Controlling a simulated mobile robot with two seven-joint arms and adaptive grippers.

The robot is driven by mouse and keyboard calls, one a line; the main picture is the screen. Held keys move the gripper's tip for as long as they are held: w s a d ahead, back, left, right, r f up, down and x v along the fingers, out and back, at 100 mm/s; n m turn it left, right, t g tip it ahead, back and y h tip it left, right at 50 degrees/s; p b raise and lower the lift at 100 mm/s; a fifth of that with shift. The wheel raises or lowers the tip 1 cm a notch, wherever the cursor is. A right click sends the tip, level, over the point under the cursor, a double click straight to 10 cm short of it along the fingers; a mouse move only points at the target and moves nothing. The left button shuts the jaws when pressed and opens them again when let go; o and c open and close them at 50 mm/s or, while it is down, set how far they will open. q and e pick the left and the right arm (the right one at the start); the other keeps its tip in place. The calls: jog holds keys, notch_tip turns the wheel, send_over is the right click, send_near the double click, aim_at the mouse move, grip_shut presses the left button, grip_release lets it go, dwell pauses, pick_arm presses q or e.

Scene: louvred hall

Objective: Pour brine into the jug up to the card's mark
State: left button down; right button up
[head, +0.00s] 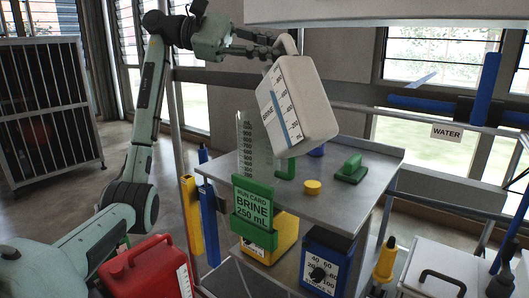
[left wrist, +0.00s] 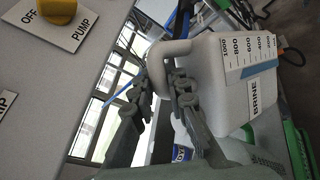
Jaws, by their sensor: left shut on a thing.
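The white brine container (head: 302,103), with a printed scale and a blue band, is tilted in the air above the bench. My left gripper (head: 277,46) is shut on its handle; the wrist view also shows the fingers (left wrist: 165,85) at the handle and the BRINE label (left wrist: 256,95). The clear graduated jug (head: 254,143) with a green handle stands on the bench, below and left of the container. No stream shows, and I cannot tell the jug's level. The run card (head: 254,205), reading BRINE 250 mL, sits in a green holder before the jug. My right gripper is out of view.
On the grey bench (head: 355,200) are a yellow cap (head: 313,187) and a green handled object (head: 352,169). A blue dial box (head: 328,262) is below, a red canister (head: 148,270) at lower left. A WATER sign (head: 447,132) hangs right. The wrist view shows a PUMP panel (left wrist: 60,70).

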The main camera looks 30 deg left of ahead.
pick_arm(q)
jog(key=shift+a+r, duration=0.1)
jog(key=shift+w+a+f+n+h+b, duration=0.15)
jog(key=shift+a+f+n+h+b, duration=0.2)
jog(key=shift+f+b, duration=0.3)
jog(key=shift+r, duration=0.2)
jog(key=shift+n, duration=0.25)
jog(key=shift+a+h, duration=0.1)
jog(key=shift+h, duration=0.15)
jog(key=shift+w+t, duration=0.1)
jog(key=shift+t, duration=0.2)
